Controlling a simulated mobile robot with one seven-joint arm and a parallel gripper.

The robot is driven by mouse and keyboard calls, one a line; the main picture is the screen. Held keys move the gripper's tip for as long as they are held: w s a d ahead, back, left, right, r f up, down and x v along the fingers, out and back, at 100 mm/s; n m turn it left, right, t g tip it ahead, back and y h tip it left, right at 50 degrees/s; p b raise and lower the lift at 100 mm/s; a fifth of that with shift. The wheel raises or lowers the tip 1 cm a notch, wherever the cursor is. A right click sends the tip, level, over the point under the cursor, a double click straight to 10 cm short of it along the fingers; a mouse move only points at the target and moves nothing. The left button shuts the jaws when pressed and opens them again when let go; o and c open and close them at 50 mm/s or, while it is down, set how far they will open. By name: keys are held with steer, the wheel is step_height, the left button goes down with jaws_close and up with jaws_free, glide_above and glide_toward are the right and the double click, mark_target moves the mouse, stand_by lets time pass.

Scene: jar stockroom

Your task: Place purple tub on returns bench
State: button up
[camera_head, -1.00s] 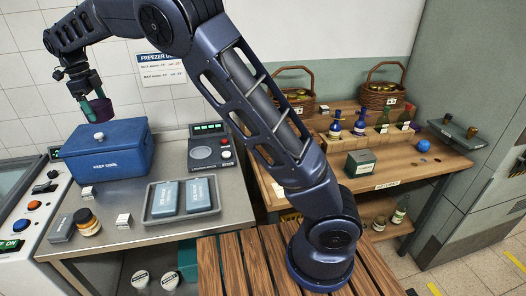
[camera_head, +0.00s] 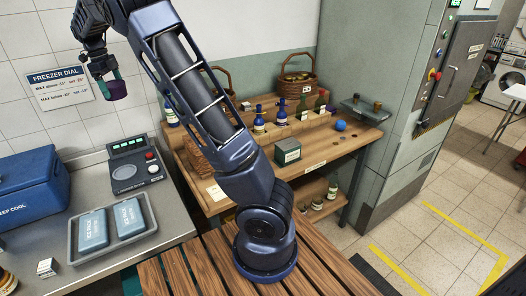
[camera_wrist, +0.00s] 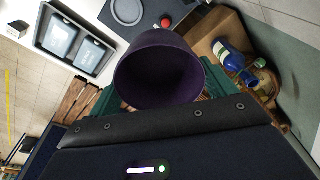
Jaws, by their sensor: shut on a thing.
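My gripper (camera_head: 109,82) is shut on the purple tub (camera_head: 117,91) and holds it up in the air at the upper left of the head view. In the wrist view the tub (camera_wrist: 160,72) is between the green fingers, and I look at its open, dark mouth. The wooden bench (camera_head: 235,160) stands against the back wall, right of the steel counter. A label on its front edge is too small to read. The tub is apart from the bench and, in the picture, left of it.
Blue bottles (camera_head: 259,118), a dark green box (camera_head: 287,152), a blue ball (camera_head: 340,125) and a wicker basket (camera_head: 297,86) stand on the bench. A raised grey tray (camera_head: 361,110) is at its right end. The steel counter holds a blue cooler (camera_head: 30,190), ice packs and a scale (camera_head: 135,165).

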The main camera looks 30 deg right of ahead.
steer(key=s+d+m, duration=0.2)
steer(key=d+m, duration=0.1)
steer(key=d, duration=1.9)
steer(key=s+d+m, duration=0.2)
steer(key=d+m, duration=0.1)
steer(key=d, duration=1.9)
steer(key=s+d+f+m+y, duration=0.1)
steer(key=s+d+m, duration=0.6)
steer(key=s+d, duration=2.3)
steer(key=shift+g, duration=0.4)
steer(key=f, duration=2)
steer(key=d+f, duration=0.1)
steer(key=f, duration=1)
steer(key=shift+w, duration=0.1)
steer(key=shift+f, duration=0.1)
steer(key=o, duration=0.6)
steer(key=shift+o, duration=1.2)
